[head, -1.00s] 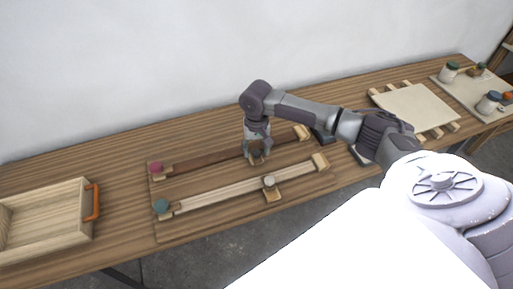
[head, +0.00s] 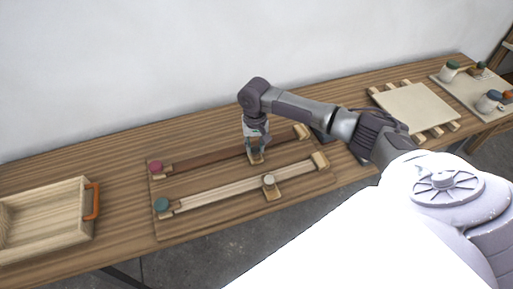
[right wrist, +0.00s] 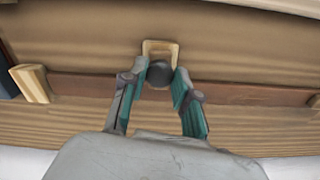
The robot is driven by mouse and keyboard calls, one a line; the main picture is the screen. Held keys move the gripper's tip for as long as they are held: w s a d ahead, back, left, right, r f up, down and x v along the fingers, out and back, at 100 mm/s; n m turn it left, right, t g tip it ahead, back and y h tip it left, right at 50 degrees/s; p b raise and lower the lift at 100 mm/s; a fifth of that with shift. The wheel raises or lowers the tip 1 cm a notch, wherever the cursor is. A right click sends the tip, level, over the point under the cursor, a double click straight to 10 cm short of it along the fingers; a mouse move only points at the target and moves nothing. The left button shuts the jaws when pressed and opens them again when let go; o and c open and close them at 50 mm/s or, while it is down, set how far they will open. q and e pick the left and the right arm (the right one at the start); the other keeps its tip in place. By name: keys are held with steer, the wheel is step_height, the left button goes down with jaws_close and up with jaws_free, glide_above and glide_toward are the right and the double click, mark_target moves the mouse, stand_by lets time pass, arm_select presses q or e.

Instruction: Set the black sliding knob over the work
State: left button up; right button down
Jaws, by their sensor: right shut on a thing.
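The black sliding knob (right wrist: 159,74) sits on a small pale wooden slide (right wrist: 160,48) on the dark brown rail (right wrist: 90,86). My right gripper (right wrist: 162,80) is shut on the knob, with a teal-padded finger on each side of it. In the head view the right gripper (head: 256,148) is at about the middle of the dark rail (head: 205,160), and the slide's plate (head: 256,158) shows below the fingers. The knob is hidden there. My left gripper is not in view.
In front, a light rail (head: 225,188) carries a pale knob (head: 269,180). Red (head: 156,167) and teal (head: 162,205) knobs stand at the left ends. A wooden tray (head: 45,245) with an orange handle is left; a cream board (head: 415,107) on slats is right.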

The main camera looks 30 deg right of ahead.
steer(key=shift+w+d, duration=0.25)
steer(key=shift+w, duration=0.8)
steer(key=c, duration=0.9)
jaws_free()
steer(key=shift+s, duration=0.1)
steer(key=shift+o, duration=0.2)
step_height(320, 180, up, 12)
